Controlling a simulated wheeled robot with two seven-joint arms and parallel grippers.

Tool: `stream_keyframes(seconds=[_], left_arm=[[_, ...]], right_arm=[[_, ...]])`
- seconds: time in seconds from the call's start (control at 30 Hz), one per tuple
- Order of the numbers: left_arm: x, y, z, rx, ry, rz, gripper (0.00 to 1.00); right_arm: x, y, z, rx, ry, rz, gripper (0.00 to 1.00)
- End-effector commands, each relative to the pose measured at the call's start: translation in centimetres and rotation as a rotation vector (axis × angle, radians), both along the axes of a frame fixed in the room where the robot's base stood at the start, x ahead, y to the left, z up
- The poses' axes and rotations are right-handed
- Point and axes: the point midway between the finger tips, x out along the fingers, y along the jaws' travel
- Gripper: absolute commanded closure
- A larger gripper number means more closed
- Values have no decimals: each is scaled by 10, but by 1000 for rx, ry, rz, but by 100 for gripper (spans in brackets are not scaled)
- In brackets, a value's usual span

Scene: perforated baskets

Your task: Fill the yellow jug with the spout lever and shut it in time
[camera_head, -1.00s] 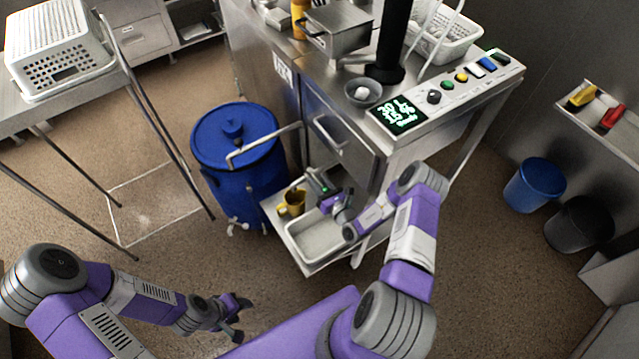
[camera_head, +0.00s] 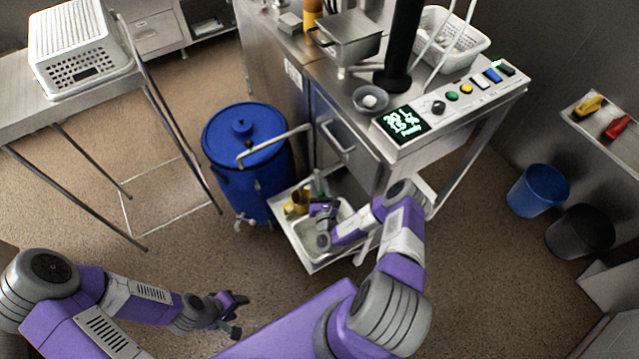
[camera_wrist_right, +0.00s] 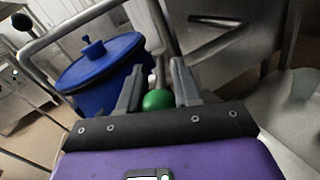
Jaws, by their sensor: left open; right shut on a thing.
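The yellow jug (camera_head: 299,202) stands at the left of the steel tray below the machine, partly hidden by my right gripper. How full it is cannot be seen. My right gripper (camera_head: 319,202) is low over the tray, close to the right of the jug. In the right wrist view its fingers (camera_wrist_right: 158,78) are shut on the spout lever, whose green ball knob (camera_wrist_right: 157,100) shows between them. The spout itself is hidden. My left gripper (camera_head: 236,312) is open and empty over the floor at the lower left, far from the jug.
A blue barrel (camera_head: 247,165) with a tap stands just left of the tray (camera_head: 310,262). The steel machine carries a lit green display (camera_head: 402,123) and coloured buttons. A white perforated basket (camera_head: 80,50) sits on the left table. Floor in front is clear.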

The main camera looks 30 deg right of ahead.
Motion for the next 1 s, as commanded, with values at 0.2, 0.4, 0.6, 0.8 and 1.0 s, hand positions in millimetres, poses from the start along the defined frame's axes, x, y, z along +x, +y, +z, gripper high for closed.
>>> stream_keyframes(seconds=[0.2, 0.4, 0.6, 0.8, 1.0], left_arm=[[0, 0, 0, 0, 0, 1, 49], [0, 0, 0, 0, 0, 1, 49], [0, 0, 0, 0, 0, 1, 49], [0, 0, 2, 0, 0, 1, 49], [0, 0, 10, 0, 0, 1, 49]], right_arm=[[-1, -1, -1, -3, 3, -11, 100], [-1, -1, -1, -3, 2, -10, 52], [0, -1, -1, -3, 2, -8, 43], [-4, 1, -1, -1, 2, -7, 43], [-32, 13, 0, 1, 5, -7, 43]])
